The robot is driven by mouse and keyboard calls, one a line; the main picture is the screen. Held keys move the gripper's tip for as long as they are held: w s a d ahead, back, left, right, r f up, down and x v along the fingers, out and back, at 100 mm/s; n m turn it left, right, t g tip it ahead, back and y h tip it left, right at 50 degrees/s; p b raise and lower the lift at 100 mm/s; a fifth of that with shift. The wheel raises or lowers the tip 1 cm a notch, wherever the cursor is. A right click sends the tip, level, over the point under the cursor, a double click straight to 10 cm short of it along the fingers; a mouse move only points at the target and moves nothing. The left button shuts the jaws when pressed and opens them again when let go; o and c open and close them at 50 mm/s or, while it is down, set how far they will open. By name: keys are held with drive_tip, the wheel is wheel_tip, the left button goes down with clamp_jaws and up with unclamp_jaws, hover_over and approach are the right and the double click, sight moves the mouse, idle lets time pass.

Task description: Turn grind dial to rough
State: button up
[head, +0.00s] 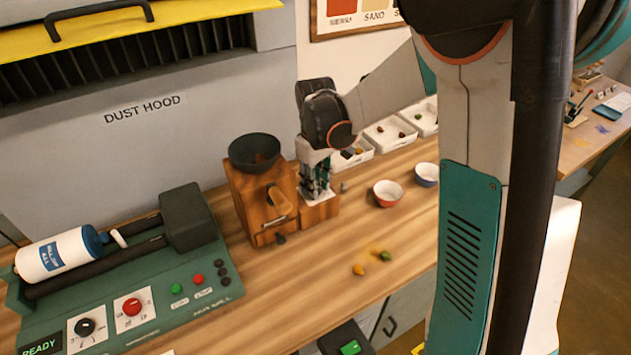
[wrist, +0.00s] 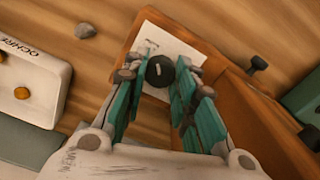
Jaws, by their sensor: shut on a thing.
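The grind dial is a dark round knob (wrist: 160,71) with a pale pointer mark, on a white plate (wrist: 178,47) on the wooden grinder. In the wrist view my gripper (wrist: 160,78) has a teal finger on each side of the knob and is shut on it. The plate's lettering is mostly hidden or too small to read. In the head view the wooden grinder (head: 252,207) with its dark bowl stands in front of the dust hood. My gripper (head: 317,192) points down onto the grinder's low right part and hides the knob there.
A green roller machine (head: 150,315) stands at left with a white jar on it. Red (head: 388,195) and blue (head: 425,176) bowls stand right of the grinder. White trays with lumps line the back. A grey stone (wrist: 86,30) lies near the grinder. Ochre and green lumps lie in front.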

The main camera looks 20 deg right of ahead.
drive_tip(key=shift+n, duration=0.7)
drive_tip(key=o, duration=1.1)
wheel_tip(320, 180, up, 12)
